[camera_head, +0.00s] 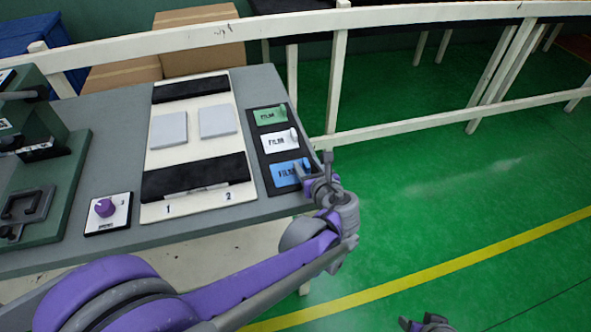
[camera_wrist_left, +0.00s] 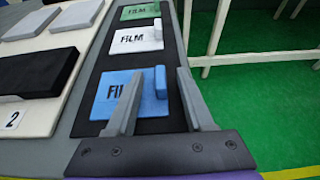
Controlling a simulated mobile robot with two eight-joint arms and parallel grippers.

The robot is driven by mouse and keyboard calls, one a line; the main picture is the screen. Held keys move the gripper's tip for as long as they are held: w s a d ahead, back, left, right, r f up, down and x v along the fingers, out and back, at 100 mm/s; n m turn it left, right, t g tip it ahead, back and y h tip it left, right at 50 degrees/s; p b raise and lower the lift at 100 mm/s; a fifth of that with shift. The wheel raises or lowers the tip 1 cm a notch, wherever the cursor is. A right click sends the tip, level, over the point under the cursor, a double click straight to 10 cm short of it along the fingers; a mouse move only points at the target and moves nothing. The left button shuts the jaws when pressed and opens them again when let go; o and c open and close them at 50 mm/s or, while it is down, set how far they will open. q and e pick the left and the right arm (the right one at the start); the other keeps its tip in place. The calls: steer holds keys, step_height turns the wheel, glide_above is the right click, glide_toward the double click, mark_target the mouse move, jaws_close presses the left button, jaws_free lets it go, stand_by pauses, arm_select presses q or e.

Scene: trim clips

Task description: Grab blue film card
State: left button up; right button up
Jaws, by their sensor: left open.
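The blue film card (camera_head: 287,173) lies in the lowest place of a black holder (camera_head: 266,182) at the table's right end. It also shows in the left wrist view (camera_wrist_left: 106,92), with a raised blue tab (camera_wrist_left: 161,82) at its right edge. My left gripper (camera_head: 313,168) is open at the card's right side. In the left wrist view its fingers (camera_wrist_left: 158,98) stand either side of the tab's line, the left finger in front of part of the card. No contact can be made out. My right gripper (camera_head: 425,324) shows only partly at the bottom edge; its jaws are unclear.
A white film card (camera_head: 279,140) and a green film card (camera_head: 270,115) lie above the blue one. A white board (camera_head: 160,209) with grey pads and black strips lies to the left. A purple knob (camera_head: 105,207) and green machine (camera_head: 50,185) stand farther left. A white railing (camera_head: 420,115) runs behind.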

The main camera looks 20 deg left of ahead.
arm_select(q)
steer(key=shift+w+a+f, duration=0.3)
steer(key=shift+w+a, duration=0.05)
steer(key=shift+w, duration=0.15)
jaws_close()
steer(key=shift+r, duration=0.1)
